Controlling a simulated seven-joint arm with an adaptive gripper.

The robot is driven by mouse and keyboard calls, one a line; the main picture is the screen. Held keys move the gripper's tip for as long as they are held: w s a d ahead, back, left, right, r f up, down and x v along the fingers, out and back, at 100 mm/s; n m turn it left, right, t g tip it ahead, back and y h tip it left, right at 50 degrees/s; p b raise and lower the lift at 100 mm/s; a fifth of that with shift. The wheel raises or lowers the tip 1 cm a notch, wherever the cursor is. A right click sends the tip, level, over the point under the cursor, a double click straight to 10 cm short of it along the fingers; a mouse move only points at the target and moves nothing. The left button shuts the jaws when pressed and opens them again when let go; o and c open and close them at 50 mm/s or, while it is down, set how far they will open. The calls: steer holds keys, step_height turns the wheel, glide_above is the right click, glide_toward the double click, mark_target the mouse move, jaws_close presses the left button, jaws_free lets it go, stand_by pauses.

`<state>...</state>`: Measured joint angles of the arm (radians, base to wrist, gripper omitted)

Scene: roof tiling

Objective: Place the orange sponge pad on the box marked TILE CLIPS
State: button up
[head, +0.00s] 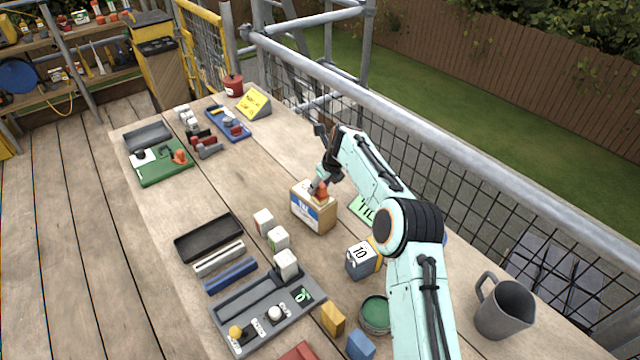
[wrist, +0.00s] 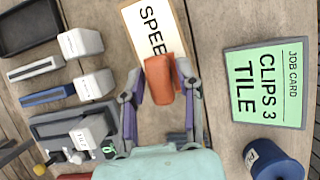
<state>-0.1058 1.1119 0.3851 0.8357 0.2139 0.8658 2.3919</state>
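The orange sponge pad (wrist: 160,80) is between the fingers of my gripper (wrist: 161,72), which touch it on both sides. In the head view, the pad (head: 321,193) shows at my gripper (head: 320,182), over the top of a tan box (head: 313,212) with a white and blue label. Whether the pad touches this box is unclear. In the wrist view, the box top (wrist: 150,28) shows lettering starting "SPEE", partly covered by the pad. I cannot read TILE CLIPS on any box. A green job card (wrist: 265,85) reads "TILE CLIPS 3".
Small white-topped blocks (head: 278,238), a box marked 10 (head: 362,259) and a green tin (head: 375,314) stand near the tan box. A grey tray (head: 250,325) and a dark tray (head: 208,238) lie left. A grey mug (head: 504,306) stands right. Bare table lies beyond the box.

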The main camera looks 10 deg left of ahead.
steer(key=shift+r, duration=0.15)
steer(key=v, duration=1.2)
steer(key=s+d+r+n+g+h, duration=0.1)
steer(key=s+d+r+n+h, duration=0.2)
steer(key=s+n, duration=0.6)
steer(key=s+d+r+n, duration=0.3)
steer(key=s+d+n, duration=0.25)
steer(key=s, duration=0.45)
steer(key=s+d+f+n+g, duration=0.1)
steer(key=s+d+f+n, duration=0.1)
steer(key=s+n, duration=0.5)
steer(key=s+d+f+n+g, duration=0.1)
steer(key=s+n, duration=0.5)
steer(key=s, duration=0.9)
step_height(320, 180, down, 2)
steer(key=shift+s+d+f+n+y, duration=0.1)
steer(key=shift+s+d+n+y, duration=0.2)
steer(key=shift+d, duration=0.35)
